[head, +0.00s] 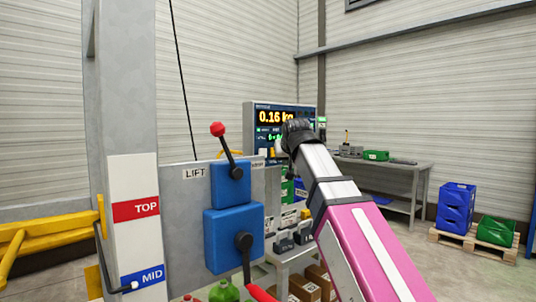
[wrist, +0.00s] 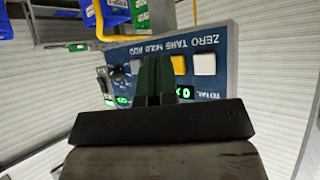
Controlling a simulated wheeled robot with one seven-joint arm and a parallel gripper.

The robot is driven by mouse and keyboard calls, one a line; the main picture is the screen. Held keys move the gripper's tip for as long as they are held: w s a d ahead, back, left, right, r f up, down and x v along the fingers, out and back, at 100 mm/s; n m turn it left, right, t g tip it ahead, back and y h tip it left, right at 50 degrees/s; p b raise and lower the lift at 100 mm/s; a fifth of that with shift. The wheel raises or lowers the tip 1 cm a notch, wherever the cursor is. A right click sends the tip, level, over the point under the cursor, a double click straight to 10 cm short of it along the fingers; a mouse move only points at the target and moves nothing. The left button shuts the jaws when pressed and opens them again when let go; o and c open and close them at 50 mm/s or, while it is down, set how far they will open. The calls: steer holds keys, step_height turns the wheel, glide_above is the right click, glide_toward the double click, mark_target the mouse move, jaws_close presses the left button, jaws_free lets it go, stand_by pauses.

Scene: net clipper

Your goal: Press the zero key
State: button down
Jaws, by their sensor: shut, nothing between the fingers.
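The scale display panel (head: 270,105) stands behind my arm in the head view and reads 0.16 kg. Its lower part is partly covered by my wrist. In the wrist view the panel face (wrist: 225,35) is upside down, with the labels ZERO and TARE readable. The white zero key (wrist: 204,64) is by the ZERO label, right of my fingers. A yellow key (wrist: 179,65) sits between it and my fingers. My gripper (wrist: 154,62) is shut and empty, in front of the panel and left of the zero key in the picture. I cannot tell whether its tips touch the panel.
A blue lift control box (head: 233,238) with a red-knobbed lever (head: 218,130) stands left of my arm. A grey workbench (head: 385,165) and stacked blue crates (head: 457,207) are at the right. In the wrist view, blue bins (wrist: 110,12) and a yellow bar (wrist: 99,22) are at the upper left.

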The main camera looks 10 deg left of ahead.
mark_target(267, 154)
steer(key=shift+w+r, duration=0.1)
steer(key=shift+r, duration=0.25)
steer(key=shift+w+a, duration=0.15)
steer(key=shift+w+a, duration=1.4)
steer(key=shift+a, duration=0.2)
steer(key=shift+w+a, duration=1.4)
steer(key=shift+a, duration=0.2)
steer(key=shift+w+a, duration=0.1)
steer(key=shift+w+a, duration=0.2)
steer(key=shift+w+a, duration=0.25)
steer(key=shift+a, duration=0.05)
stand_by(0.7)
steer(key=shift+s+d, duration=0.55)
steer(key=shift+d, duration=0.1)
